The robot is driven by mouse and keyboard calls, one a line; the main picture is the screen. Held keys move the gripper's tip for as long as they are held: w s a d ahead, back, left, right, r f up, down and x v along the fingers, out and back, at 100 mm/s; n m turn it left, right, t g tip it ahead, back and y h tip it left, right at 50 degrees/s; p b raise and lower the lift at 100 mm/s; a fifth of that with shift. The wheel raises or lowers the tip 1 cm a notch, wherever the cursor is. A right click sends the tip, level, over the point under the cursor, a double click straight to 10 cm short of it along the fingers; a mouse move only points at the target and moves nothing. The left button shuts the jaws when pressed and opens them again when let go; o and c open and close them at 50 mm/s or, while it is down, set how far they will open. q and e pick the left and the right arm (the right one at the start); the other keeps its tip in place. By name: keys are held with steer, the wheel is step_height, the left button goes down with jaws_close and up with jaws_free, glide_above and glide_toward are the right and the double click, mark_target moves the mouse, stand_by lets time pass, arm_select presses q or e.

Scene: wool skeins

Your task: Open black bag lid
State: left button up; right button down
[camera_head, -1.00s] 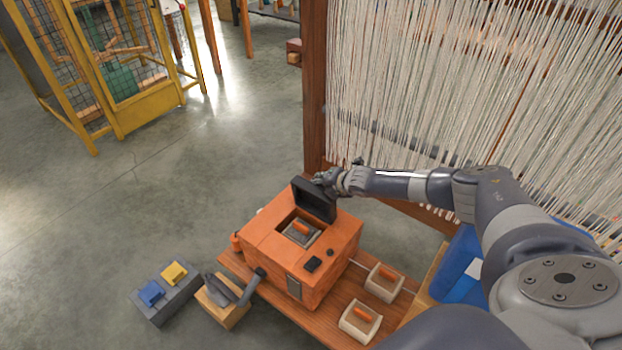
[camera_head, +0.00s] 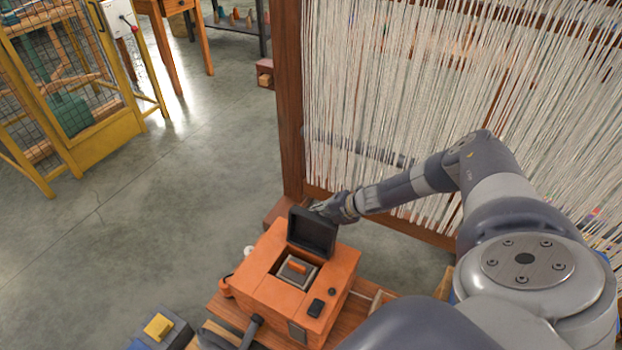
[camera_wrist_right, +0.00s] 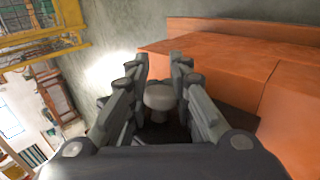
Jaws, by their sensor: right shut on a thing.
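The black lid (camera_head: 312,232) is hinged on an orange box (camera_head: 268,290) and stands raised, roughly upright, at the back of the opening. No black bag shows; the lid belongs to this box. Inside the opening lies a grey block with an orange top (camera_head: 297,270). My right gripper (camera_head: 325,208) is at the upper right edge of the lid. In the right wrist view its fingers (camera_wrist_right: 158,90) close around a pale round knob (camera_wrist_right: 158,98), with the orange box (camera_wrist_right: 215,55) beyond. The head view hides the knob. My left gripper is not in view.
The box stands on a wooden bench (camera_head: 232,315). A grey block with a yellow piece (camera_head: 158,327) is at the lower left. A loom with white threads (camera_head: 400,90) rises behind my right arm. A yellow cage (camera_head: 105,140) stands far left; floor between is clear.

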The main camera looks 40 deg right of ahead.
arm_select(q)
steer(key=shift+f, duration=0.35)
arm_select(e)
steer(key=shift+s+d+f, duration=0.2)
steer(key=shift+s+d, duration=0.1)
steer(key=shift+d, duration=0.4)
steer(key=shift+s, duration=0.1)
steer(key=c, duration=1.5)
jaws_free()
steer(key=shift+s, duration=0.1)
steer(key=shift+o, duration=0.8)
steer(key=shift+s+d+r, duration=0.1)
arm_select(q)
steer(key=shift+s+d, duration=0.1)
arm_select(e)
steer(key=shift+a+r, duration=0.2)
steer(key=v, duration=1.2)
steer(key=shift+d+f, duration=0.1)
steer(key=shift+f, duration=0.05)
